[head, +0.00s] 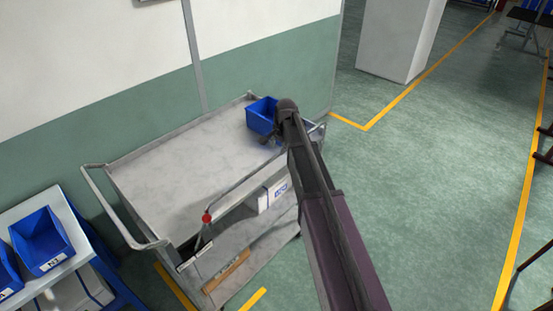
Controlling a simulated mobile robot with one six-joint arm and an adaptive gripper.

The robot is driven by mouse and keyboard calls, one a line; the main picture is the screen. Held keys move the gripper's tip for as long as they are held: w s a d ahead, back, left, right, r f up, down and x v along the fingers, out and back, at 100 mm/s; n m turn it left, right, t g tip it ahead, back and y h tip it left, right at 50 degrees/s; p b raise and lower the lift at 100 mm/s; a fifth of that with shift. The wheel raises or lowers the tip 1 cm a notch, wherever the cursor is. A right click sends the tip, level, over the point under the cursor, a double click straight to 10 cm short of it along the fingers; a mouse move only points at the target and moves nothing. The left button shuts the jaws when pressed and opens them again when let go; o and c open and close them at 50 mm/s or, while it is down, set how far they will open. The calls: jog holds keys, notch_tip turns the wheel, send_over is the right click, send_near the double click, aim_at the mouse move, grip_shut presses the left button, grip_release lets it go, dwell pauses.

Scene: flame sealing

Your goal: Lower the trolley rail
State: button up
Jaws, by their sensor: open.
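My arm hides the rail's far right part. My gripper (268,139) is small and dark beside the blue bin at the deck's far right end. It is open, and my arm partly covers it. I cannot tell whether it touches the rail.
A blue bin (261,115) sits at the trolley's far right corner. A white box (272,193) is on a lower shelf. A bench with blue bins (41,240) is at the lower left. The green floor (440,150) to the right is largely clear.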

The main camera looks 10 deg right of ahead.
aim_at(276, 155)
jog(key=shift+w+a+f+b, duration=0.15)
jog(key=shift+f+b, duration=0.7)
jog(key=shift+f, duration=0.15)
jog(key=shift+w+a+f+b, duration=0.1)
jog(key=shift+w+f+b, duration=0.05)
jog(key=shift+f+b, duration=0.8)
grip_shut()
